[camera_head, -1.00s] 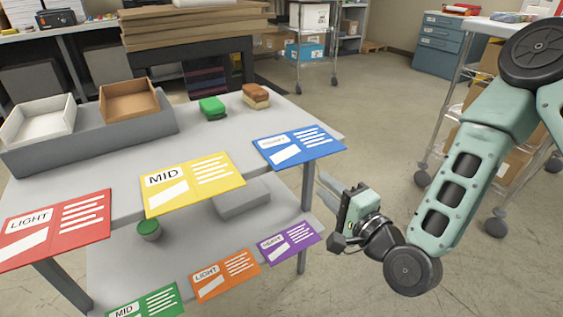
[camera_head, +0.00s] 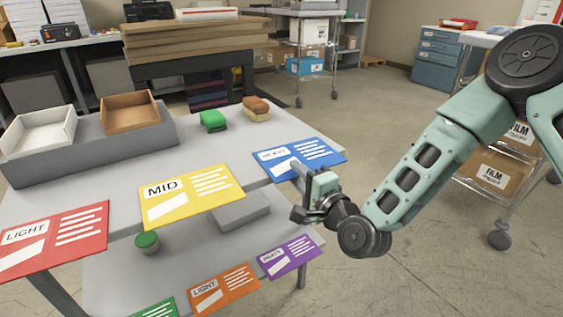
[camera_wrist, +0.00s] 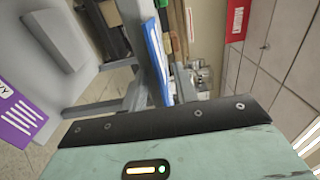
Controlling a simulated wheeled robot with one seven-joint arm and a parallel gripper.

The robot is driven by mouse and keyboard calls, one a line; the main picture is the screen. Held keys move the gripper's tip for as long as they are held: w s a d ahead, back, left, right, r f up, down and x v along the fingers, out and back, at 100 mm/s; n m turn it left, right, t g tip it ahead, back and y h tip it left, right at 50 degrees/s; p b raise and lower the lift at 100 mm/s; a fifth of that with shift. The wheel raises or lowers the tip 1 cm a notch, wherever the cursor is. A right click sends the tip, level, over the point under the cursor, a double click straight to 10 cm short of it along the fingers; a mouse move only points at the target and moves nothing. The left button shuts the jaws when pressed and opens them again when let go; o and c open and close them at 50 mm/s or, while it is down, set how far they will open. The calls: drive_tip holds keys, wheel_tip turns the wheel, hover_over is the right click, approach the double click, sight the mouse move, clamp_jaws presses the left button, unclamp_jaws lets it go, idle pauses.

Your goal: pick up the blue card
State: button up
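The blue card (camera_head: 318,149) lies on the upper level of the grey table at its right end, its front edge overhanging. In the wrist view the blue card (camera_wrist: 156,58) shows nearly edge-on, ahead of my gripper housing. My gripper (camera_head: 297,169) is at the card's front edge in the head view. The wrist view does not show the fingertips, so contact and finger spacing are unclear.
A yellow MID card (camera_head: 215,180) and a red LIGHT card (camera_head: 80,232) lie along the same edge. On the lower shelf are a purple card (camera_head: 288,257), an orange card (camera_head: 222,289) and a grey block (camera_head: 232,217). Green (camera_head: 212,121) and brown (camera_head: 256,110) blocks stand behind the blue card.

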clamp_jaws()
